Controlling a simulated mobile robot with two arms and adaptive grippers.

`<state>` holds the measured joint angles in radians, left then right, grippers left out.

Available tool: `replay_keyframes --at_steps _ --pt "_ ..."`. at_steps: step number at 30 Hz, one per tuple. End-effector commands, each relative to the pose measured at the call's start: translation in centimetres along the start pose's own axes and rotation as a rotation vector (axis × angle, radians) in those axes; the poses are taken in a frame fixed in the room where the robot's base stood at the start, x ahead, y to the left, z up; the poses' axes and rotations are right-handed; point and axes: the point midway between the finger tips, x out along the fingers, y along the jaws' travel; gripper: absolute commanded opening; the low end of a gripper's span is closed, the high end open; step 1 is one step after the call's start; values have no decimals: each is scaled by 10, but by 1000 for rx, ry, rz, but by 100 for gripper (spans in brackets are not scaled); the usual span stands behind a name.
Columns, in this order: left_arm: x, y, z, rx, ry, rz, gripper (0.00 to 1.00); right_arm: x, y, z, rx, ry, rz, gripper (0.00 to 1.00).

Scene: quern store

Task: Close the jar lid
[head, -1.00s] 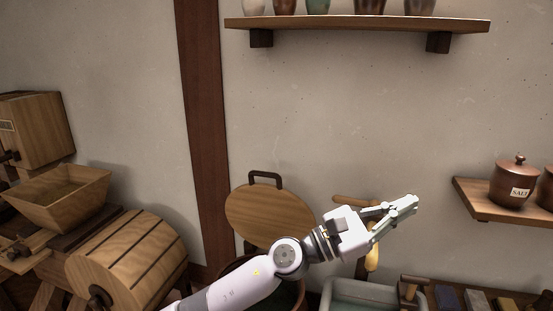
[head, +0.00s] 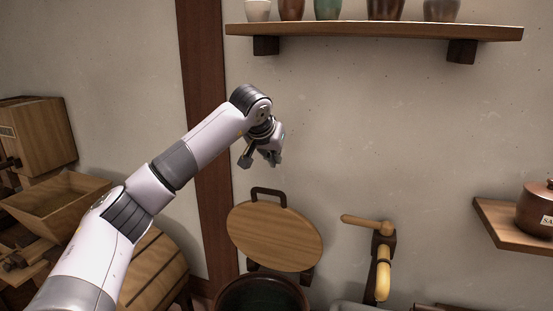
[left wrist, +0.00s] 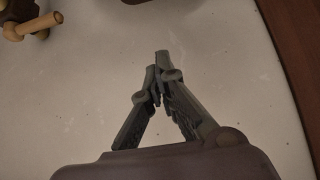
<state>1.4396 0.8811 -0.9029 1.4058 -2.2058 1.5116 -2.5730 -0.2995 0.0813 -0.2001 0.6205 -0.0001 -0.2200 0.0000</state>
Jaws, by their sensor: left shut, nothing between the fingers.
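The round wooden lid (head: 275,237) with a dark handle (head: 268,193) stands tilted up and open against the wall in the head view. The dark jar (head: 262,289) is below and in front of it, with its opening uncovered and its lower part cut off by the frame's edge. My left gripper (head: 274,160) is above the lid, apart from it, near the dark beam. Its fingertips meet in the left wrist view (left wrist: 161,62) with nothing between them. My right gripper is not in view.
A wooden crank handle (head: 382,270) is on the wall right of the lid; a shelf (head: 512,228) holds a salt pot (head: 537,207). An upper shelf (head: 380,31) bears several vessels. A wooden hopper (head: 58,207) stands left. The wall between the shelves is clear.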

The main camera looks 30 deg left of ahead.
Motion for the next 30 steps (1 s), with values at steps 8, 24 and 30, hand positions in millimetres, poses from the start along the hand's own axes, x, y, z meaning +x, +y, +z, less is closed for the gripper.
replay_keyframes --at_steps 8,24,30 --pt "54 2 -1 -1 -5 4 0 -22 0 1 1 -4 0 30" --pt "61 1 35 -1 0 4 0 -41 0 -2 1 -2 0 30" --pt "60 2 38 -1 0 5 0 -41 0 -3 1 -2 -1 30"
